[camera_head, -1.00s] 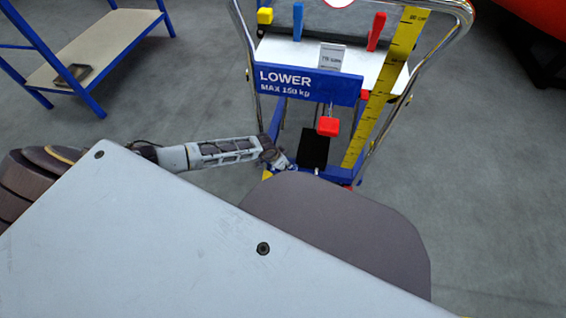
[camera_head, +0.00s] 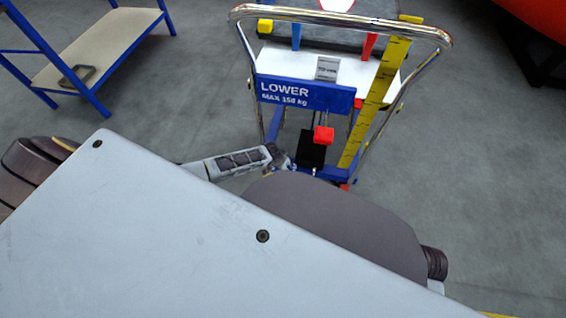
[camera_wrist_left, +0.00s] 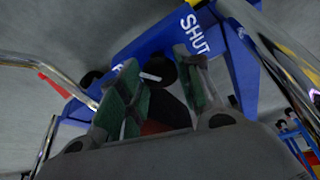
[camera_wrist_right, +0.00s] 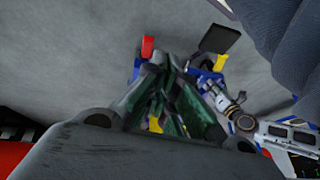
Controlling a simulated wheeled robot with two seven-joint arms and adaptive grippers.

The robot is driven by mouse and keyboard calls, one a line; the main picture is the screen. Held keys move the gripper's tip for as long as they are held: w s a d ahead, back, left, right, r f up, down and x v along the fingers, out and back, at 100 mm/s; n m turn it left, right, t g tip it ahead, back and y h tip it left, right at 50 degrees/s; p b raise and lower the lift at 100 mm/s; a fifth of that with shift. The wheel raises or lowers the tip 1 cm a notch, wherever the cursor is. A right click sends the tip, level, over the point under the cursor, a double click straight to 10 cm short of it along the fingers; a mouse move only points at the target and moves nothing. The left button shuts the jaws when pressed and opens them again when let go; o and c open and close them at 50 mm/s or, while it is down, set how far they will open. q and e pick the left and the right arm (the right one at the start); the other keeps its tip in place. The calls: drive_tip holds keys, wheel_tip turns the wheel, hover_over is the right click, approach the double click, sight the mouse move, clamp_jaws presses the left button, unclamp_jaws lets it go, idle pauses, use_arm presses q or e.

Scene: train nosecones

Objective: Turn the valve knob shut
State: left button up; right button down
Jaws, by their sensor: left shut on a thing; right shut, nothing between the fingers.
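The valve knob (camera_wrist_left: 160,71) is dark and round, with a white pointer mark, on the blue base of the lift cart. In the left wrist view it shows between the fingers of my left gripper (camera_wrist_left: 161,88), which is shut on it. The word SHUT (camera_wrist_left: 194,34) is printed on the blue bar beside it. In the head view my left gripper (camera_head: 284,160) reaches the cart's low front; the knob cannot be made out there. My right gripper (camera_wrist_right: 172,100) is shut and empty in its own wrist view, and hidden in the head view.
The cart has a chrome handle (camera_head: 340,18), a blue LOWER sign (camera_head: 305,94), a red block (camera_head: 324,134), a black pedal (camera_head: 310,148) and a yellow ruler (camera_head: 375,105). A blue-framed shelf (camera_head: 100,55) stands at the left. The grey floor right of the cart is clear.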

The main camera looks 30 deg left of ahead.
use_arm(q)
drive_tip(key=shift+d+n+y+p, duration=0.2)
drive_tip(key=shift+n+y+p, duration=0.3)
drive_tip(key=shift+n+p, duration=0.65)
drive_tip(key=shift+d+n+y+p, duration=0.1)
drive_tip(key=shift+n+y+p, duration=0.3)
drive_tip(key=shift+n, duration=0.55)
drive_tip(key=shift+n+g+y+p, duration=0.3)
drive_tip(key=shift+n+g+p, duration=0.1)
drive_tip(key=shift+n, duration=0.7)
use_arm(e)
drive_tip(key=shift+s+d+r+g+h, duration=0.25)
drive_tip(key=shift+d+r+g+h, duration=0.1)
drive_tip(key=shift+d+r, duration=0.25)
drive_tip(key=shift+s+d+r+g+h, duration=0.25)
drive_tip(key=shift+d+r+g, duration=0.15)
drive_tip(key=shift+r, duration=0.3)
drive_tip(key=shift+f, duration=0.25)
use_arm(q)
drive_tip(key=shift+w, duration=0.1)
use_arm(e)
drive_tip(key=shift+w+r, duration=0.15)
drive_tip(key=shift+w, duration=0.05)
use_arm(q)
drive_tip(key=o, duration=1)
